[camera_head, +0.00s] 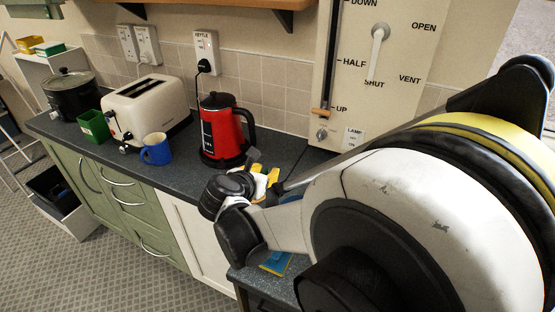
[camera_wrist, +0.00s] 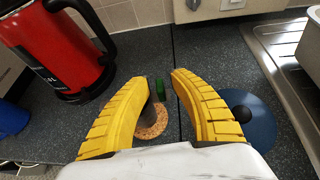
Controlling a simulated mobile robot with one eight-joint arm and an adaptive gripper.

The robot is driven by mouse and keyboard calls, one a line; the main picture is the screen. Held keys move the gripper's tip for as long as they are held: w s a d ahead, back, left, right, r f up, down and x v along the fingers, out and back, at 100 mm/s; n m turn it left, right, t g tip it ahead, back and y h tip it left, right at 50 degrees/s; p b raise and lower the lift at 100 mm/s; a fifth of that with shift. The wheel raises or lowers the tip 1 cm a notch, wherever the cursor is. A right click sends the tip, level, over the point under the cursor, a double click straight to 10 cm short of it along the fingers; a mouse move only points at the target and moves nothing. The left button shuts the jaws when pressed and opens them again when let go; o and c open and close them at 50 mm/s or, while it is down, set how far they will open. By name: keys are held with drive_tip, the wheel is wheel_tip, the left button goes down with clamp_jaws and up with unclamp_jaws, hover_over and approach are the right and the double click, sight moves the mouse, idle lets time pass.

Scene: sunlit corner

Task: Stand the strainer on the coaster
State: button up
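My gripper (camera_wrist: 160,82) is over the dark worktop, its two yellow fingers spread apart; it also shows in the head view (camera_head: 265,175), partly covered by my arm. Between and below the fingers is a round cork disc (camera_wrist: 153,132), seemingly the coaster, partly hidden by the left finger. A small dark grey shape with a green piece (camera_wrist: 160,88) shows at the cork; I cannot tell whether it touches it. A blue disc with a dark knob (camera_wrist: 262,125) lies right of the right finger, partly hidden. I cannot tell for sure which thing is the strainer.
A red kettle (camera_head: 222,130) stands close left of my gripper. A blue mug (camera_head: 156,150), a toaster (camera_head: 146,106), a green box (camera_head: 93,126) and a black pot (camera_head: 72,95) stand farther left. A metal draining board (camera_wrist: 283,55) lies at right in the wrist view.

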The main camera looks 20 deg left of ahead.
drive_tip(key=shift+r, duration=0.3)
drive_tip(key=p+v, duration=0.3)
drive_tip(key=v, duration=0.9)
drive_tip(key=shift+f, duration=0.15)
